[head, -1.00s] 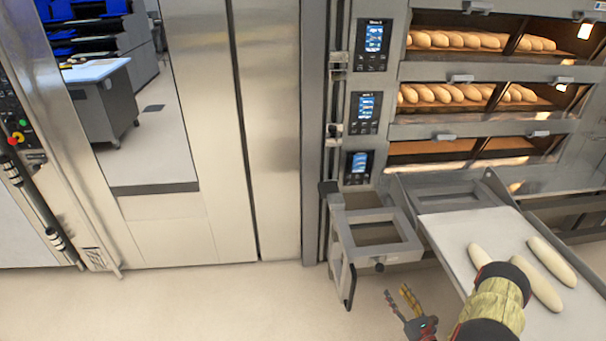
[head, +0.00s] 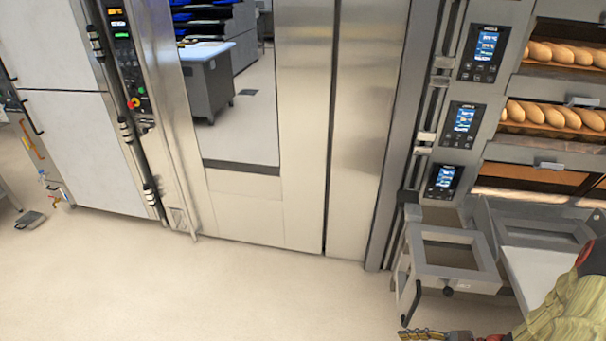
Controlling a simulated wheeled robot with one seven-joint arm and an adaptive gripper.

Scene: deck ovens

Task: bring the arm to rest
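My gripper (head: 428,336) is at the bottom edge of the head view, right of the middle. Only part of it shows, low in front of the grey metal frame (head: 455,278). I cannot tell whether its fingers are open or shut, and no held thing shows. My arm in its yellowish cover runs from the lower right corner and hides part of the loader tray (head: 535,275).
The deck oven with loaves (head: 555,112) stands at the right, with control panels (head: 483,52) on its left side. Tall steel doors (head: 365,150) fill the middle. A white cabinet (head: 75,150) stands left. The pale floor (head: 230,295) before them is clear.

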